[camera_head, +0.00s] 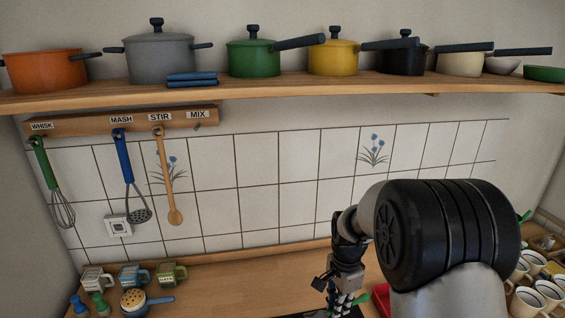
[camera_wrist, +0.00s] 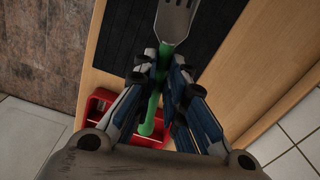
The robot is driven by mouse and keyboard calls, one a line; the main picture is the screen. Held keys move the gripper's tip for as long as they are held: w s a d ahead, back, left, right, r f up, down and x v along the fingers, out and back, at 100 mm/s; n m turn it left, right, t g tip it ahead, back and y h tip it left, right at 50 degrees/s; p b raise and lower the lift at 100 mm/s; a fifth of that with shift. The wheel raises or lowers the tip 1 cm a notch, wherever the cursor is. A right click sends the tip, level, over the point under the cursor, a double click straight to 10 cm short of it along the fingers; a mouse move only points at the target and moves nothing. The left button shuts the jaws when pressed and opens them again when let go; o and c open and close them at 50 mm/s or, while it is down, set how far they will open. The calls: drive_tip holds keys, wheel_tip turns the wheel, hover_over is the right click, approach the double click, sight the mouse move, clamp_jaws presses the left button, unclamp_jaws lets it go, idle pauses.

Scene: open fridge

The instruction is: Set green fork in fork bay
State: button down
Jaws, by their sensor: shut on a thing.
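In the wrist view, my gripper (camera_wrist: 164,68) is shut on the green fork (camera_wrist: 160,58), around the green handle near the metal head. The silver tines point to the top of that view and the handle runs back between the fingers. A red tray (camera_wrist: 97,106) lies below and behind the fork, partly hidden by the fingers. Which of its compartments is the fork bay cannot be told. In the head view, my gripper (camera_head: 343,296) is low over the counter, partly cut off by the lower edge, and a sliver of the red tray (camera_head: 381,297) shows beside my arm.
A dark ribbed panel (camera_wrist: 150,32) lies on the wooden counter (camera_head: 228,284). Mugs (camera_head: 134,275) and a strainer (camera_head: 134,301) stand at left, more mugs (camera_head: 530,300) at right. Utensils hang from a labelled rack (camera_head: 85,124) below a shelf (camera_head: 290,86) of pots.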

drive_tip(key=f+n, duration=0.1)
drive_tip(key=f+n+b, duration=0.1)
drive_tip(key=f+b, duration=0.1)
drive_tip(key=shift+w+f+n, duration=0.25)
drive_tip(key=shift+n, duration=0.15)
drive_tip(key=s+f+n+b, duration=0.6)
drive_tip(key=s+n, duration=0.1)
drive_tip(key=n, duration=0.3)
drive_tip(key=shift+a+f+n+b, duration=0.2)
drive_tip(key=shift+f+n+b, duration=0.15)
drive_tip(key=shift+n+b, duration=0.05)
drive_tip(key=shift+d+r, duration=0.1)
